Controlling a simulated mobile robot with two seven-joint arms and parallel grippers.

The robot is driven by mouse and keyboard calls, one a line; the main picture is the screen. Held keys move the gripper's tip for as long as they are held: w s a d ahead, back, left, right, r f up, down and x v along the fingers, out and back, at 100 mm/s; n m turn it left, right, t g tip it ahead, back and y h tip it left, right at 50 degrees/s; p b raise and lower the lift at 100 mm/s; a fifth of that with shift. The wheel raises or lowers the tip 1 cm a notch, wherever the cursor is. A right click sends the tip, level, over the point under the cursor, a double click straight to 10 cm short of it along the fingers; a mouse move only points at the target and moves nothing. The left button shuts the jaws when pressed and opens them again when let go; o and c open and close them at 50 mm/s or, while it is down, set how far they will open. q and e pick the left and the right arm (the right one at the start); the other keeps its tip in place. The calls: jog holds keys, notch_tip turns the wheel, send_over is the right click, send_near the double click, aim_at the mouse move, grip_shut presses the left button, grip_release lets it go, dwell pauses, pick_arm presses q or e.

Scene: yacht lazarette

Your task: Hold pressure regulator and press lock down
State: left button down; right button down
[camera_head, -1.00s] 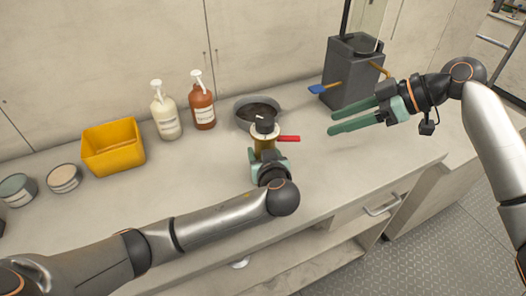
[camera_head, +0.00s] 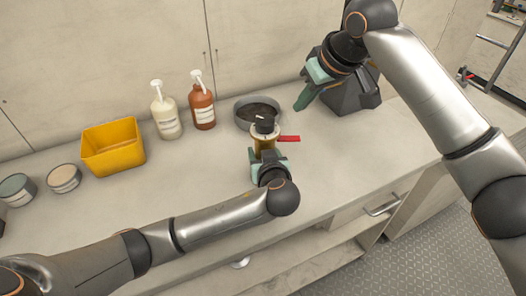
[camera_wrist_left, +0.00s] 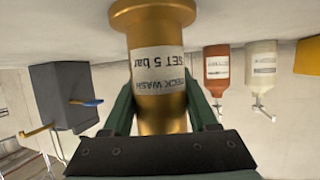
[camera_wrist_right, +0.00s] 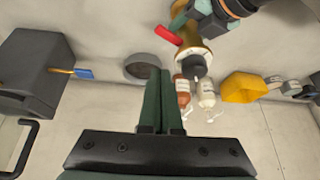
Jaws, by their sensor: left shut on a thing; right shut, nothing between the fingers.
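The pressure regulator (camera_head: 264,141) is a brass body with a black knob (camera_head: 264,125) on top and a red lever (camera_head: 289,138) pointing right. It stands upright on the counter in the head view. In the left wrist view its brass body (camera_wrist_left: 160,95) carries a label reading "DECK WASH SET 5 bar". My left gripper (camera_head: 266,158) is shut on the brass body. My right gripper (camera_head: 301,104) is shut and empty, to the right of the regulator and above the counter, fingers pointing down. The knob also shows in the right wrist view (camera_wrist_right: 194,67), beyond the closed fingers.
A dark round pan (camera_head: 257,109) sits just behind the regulator. A grey box (camera_head: 354,97) with a blue lever (camera_wrist_right: 85,73) stands behind my right gripper. Two pump bottles (camera_head: 166,117) and (camera_head: 202,107) and a yellow bin (camera_head: 112,149) stand to the left. The counter right of the regulator is clear.

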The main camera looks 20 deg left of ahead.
aim_at(294, 136)
jog(key=shift+m+t+h, duration=0.3)
jog(key=shift+m+t, duration=0.1)
jog(key=shift+m, duration=0.1)
jog(key=shift+a+f, duration=0.2)
jog(key=shift+f, duration=1.25)
jog(key=shift+a+f, duration=0.15)
jog(key=shift+f, duration=1.3)
jog(key=shift+f, duration=1.4)
jog(key=shift+r, duration=0.1)
jog(key=shift+r, duration=3.45)
